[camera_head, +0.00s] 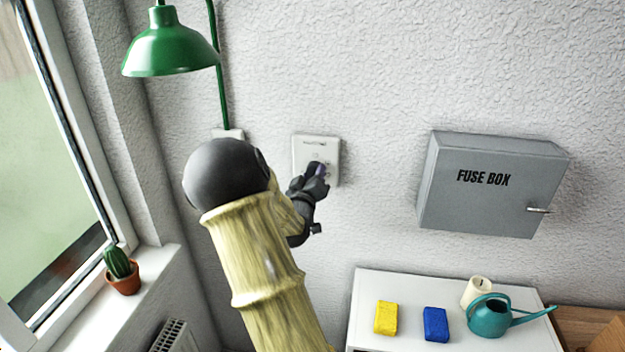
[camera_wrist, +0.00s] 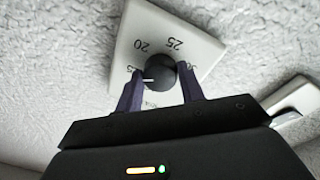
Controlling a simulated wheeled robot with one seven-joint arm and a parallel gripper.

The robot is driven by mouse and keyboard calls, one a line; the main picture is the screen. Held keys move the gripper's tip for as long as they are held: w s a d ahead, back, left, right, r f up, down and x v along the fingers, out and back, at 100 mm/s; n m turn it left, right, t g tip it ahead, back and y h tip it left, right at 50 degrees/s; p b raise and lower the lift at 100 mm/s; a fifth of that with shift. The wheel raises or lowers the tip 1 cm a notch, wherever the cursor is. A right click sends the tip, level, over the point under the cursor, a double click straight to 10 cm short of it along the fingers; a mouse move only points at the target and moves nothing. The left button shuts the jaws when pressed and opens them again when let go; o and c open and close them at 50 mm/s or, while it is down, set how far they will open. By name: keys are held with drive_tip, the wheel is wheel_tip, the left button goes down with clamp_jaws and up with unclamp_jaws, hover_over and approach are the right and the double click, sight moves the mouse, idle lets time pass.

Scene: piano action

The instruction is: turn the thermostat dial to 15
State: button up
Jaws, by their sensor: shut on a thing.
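The thermostat (camera_head: 304,148) is a white square plate on the wall; its plate (camera_wrist: 205,50) also fills the middle of the wrist view. Its round black dial (camera_wrist: 160,66) has a white pointer line directed to the left, close to a partly covered number ending in 5. The numbers 20 and 25 show above the dial, and another at right is partly hidden. My gripper (camera_wrist: 161,82) has its two dark purple fingers on either side of the dial, shut on it. In the head view my gripper (camera_head: 318,170) covers the dial.
A grey fuse box (camera_head: 490,208) is on the wall to the right. A green lamp (camera_head: 170,50) hangs at upper left. A cactus (camera_head: 121,272) stands on the windowsill.

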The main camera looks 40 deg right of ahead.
drive_tip(key=shift+n, duration=0.4)
drive_tip(key=o, duration=1)
drive_tip(key=shift+c, duration=0.2)
drive_tip(key=shift+a, duration=0.1)
drive_tip(key=b+v, duration=0.9)
drive_tip(key=v, duration=0.8)
drive_tip(key=shift+s, duration=0.15)
drive_tip(key=shift+f, duration=0.1)
